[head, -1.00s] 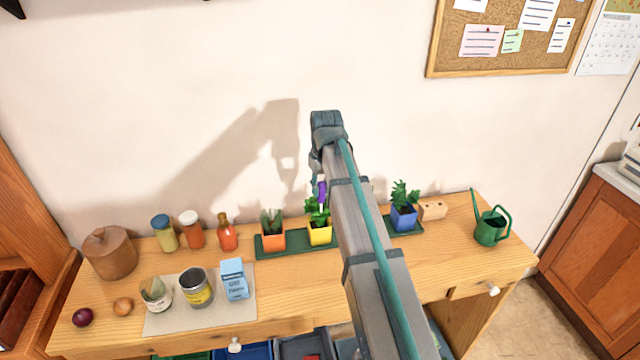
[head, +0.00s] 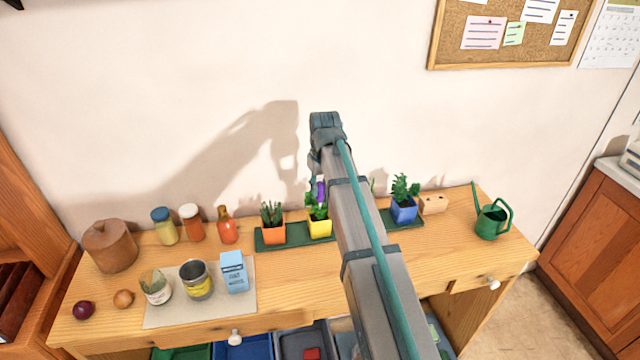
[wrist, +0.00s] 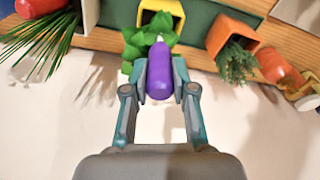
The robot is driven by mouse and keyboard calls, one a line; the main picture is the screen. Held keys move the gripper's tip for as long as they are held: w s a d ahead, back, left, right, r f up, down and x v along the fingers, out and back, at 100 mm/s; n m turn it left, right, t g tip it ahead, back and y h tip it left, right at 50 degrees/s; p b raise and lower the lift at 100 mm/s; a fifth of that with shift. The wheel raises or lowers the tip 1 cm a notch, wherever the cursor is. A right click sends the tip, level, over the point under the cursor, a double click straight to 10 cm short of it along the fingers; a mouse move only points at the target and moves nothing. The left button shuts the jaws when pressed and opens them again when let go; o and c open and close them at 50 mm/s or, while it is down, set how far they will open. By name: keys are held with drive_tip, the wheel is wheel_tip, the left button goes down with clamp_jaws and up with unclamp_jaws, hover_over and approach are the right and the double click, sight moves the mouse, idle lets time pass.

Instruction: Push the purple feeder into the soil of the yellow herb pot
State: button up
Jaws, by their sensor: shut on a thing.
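My gripper (wrist: 160,78) is shut on the purple feeder (wrist: 160,71), one finger on each side of it. The feeder's pale tip points toward the yellow herb pot (wrist: 162,12) and lies over its green leaves in the wrist view. In the head view the feeder (head: 321,188) is upright just above the yellow pot (head: 320,229), its lower end among the leaves. The soil is hidden by leaves, so I cannot tell whether the tip touches it. My arm covers most of the gripper in the head view.
An orange pot (head: 271,233) stands left of the yellow one on the green tray (head: 295,247). A blue pot (head: 404,212) stands on the tray right of my arm. The wall is close behind.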

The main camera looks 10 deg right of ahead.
sight(320, 202)
drive_tip(key=shift+f+b, duration=0.55)
drive_tip(key=shift+f, duration=1.15)
drive_tip(key=shift+p, duration=0.5)
idle(0.5)
drive_tip(key=shift+f+b, duration=0.95)
drive_tip(key=shift+f, duration=1.4)
drive_tip(key=o, duration=1)
drive_tip(key=shift+r, duration=0.1)
